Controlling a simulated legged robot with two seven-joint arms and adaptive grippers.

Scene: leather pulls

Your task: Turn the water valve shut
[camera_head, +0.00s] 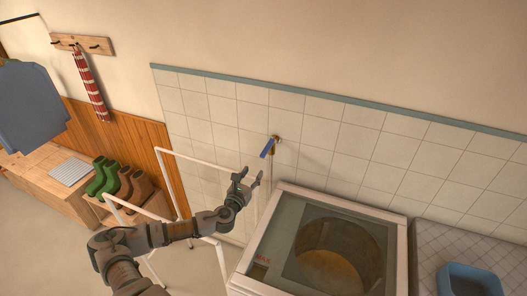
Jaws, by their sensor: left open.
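The water valve (275,142) sits on the white tiled wall, left of and behind the washing machine. Its blue lever (267,149) points down and to the left from the brass-coloured body. A thin pipe or hose seems to run down below it. My left gripper (249,181) is open and empty, a little below and left of the lever in the picture. It looks apart from the valve, though the depth between them is hard to judge. My right gripper is not in view.
A washing machine (398,262) with a glass-topped lid stands at lower right. A white rack frame (181,156) stands beside my left arm. Green boots (103,178) and brown boots (132,186) stand at left. A blue basin (468,275) sits on the tiled surface at far right.

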